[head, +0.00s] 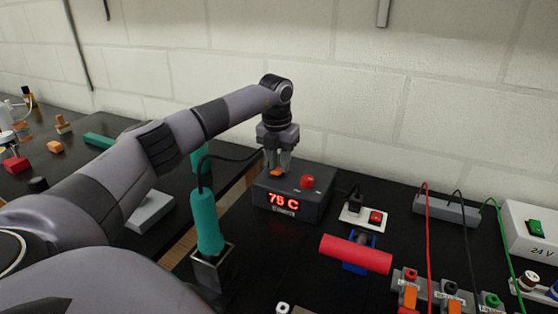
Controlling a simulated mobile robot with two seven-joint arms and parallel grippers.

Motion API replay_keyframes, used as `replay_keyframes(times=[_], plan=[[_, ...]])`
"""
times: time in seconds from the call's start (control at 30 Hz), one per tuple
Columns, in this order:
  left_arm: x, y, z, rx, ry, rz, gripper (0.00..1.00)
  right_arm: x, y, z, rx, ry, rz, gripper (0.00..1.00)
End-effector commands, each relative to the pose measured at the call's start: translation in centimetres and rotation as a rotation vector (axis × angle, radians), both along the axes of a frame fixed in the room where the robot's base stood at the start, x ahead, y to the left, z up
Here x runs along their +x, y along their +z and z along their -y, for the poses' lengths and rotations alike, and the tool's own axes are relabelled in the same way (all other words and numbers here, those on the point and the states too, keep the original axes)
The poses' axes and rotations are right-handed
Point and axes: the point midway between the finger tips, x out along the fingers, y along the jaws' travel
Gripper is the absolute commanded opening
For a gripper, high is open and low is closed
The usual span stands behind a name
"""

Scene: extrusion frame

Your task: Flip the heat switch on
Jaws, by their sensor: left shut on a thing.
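A dark heat station box (330,205) stands on the black bench in the middle of the head view. Its front display (284,202) glows red and reads 75 C. A red knob (307,182) sits on its top. A small orange switch piece (275,173) shows at the left of the box top. My left gripper (280,170) points down over that part of the box, shut on the orange piece, whose upper part the fingers hide. I cannot tell which way the switch is tipped. My right gripper is not in view.
A teal-handled iron (207,222) stands in a holder in front left, its black cable arching near my left arm. A white socket plate (354,222) with a red switch (376,216) and a red roll (355,254) lie right. A white 24 V box (532,245) stands far right.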

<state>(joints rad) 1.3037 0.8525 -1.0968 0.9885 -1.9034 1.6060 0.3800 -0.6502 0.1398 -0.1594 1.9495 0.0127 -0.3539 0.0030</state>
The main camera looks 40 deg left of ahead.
Motion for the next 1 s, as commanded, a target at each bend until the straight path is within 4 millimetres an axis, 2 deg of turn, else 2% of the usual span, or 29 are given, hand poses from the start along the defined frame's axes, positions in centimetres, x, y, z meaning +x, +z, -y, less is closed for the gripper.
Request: replay_keyframes(times=[0.17,0.2,0.23,0.27,0.6,1.0], plan=[[0.1,0.2,-0.1,0.002,0.002,0.006,0.0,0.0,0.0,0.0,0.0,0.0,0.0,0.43],[0.1,0.2,-0.1,0.002,0.002,0.006,0.38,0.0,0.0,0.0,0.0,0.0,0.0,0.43],[0.1,0.2,-0.1,0.001,0.002,0.005,0.48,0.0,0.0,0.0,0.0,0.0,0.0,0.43],[0.1,0.2,-0.1,0.001,0.001,0.005,0.51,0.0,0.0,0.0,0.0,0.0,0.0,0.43],[0.0,0.5,0.0,0.0,0.0,0.004,0.51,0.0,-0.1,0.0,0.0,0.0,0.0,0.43],[-0.5,6.3,0.1,0.001,0.001,0.006,0.51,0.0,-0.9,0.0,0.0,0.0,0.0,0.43]])
